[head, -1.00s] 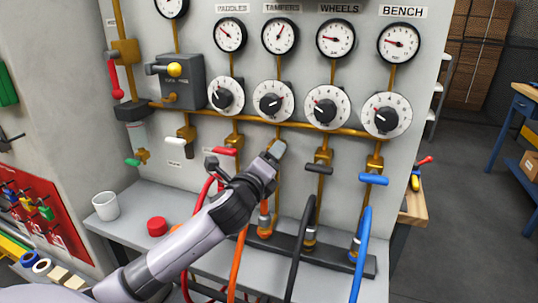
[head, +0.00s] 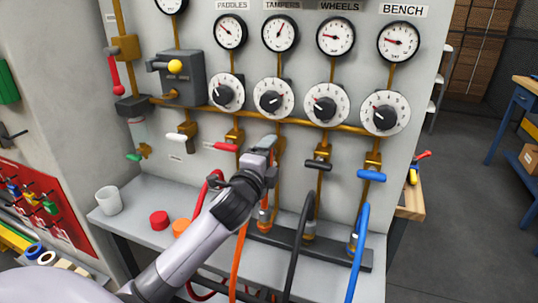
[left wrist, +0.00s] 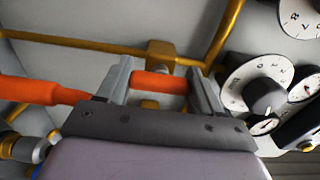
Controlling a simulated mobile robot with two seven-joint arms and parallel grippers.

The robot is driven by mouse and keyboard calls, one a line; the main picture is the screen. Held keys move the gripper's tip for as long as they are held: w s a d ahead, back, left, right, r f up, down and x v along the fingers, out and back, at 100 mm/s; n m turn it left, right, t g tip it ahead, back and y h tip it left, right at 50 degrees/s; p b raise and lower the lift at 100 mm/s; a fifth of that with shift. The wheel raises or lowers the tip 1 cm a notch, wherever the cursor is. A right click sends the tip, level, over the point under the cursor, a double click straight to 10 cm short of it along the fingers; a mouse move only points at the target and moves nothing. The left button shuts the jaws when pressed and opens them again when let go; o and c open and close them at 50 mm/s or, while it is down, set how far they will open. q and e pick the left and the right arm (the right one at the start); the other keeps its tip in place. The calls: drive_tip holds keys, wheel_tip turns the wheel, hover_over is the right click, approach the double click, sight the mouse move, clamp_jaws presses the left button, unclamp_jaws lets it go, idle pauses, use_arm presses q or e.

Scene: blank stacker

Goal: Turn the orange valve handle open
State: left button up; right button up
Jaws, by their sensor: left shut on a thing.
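The orange valve handle (left wrist: 160,82) shows in the left wrist view as a short orange bar between the two fingers of my left gripper (left wrist: 160,85). The fingers are shut on it, one at each end of the visible part. In the head view my left gripper (head: 267,145) is at the valve under the second dial from the left, and it hides the orange handle there. Its brass pipe fitting also shows behind it in the left wrist view. My right gripper is in neither view.
A red handle (head: 226,147) is close on the left; black (head: 317,165) and blue (head: 371,175) handles are to the right. Orange (head: 239,262), black (head: 298,245) and blue (head: 360,245) hoses hang below. A white cup (head: 108,200) and red cap (head: 159,220) stand on the ledge.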

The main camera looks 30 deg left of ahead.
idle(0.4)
use_arm(q)
drive_tip(key=o, duration=1)
drive_tip(key=shift+a, duration=0.1)
drive_tip(key=shift+o, duration=0.2)
drive_tip(key=v, duration=0.7)
drive_tip(key=shift+b, duration=0.4)
drive_tip(key=shift+s, duration=0.1)
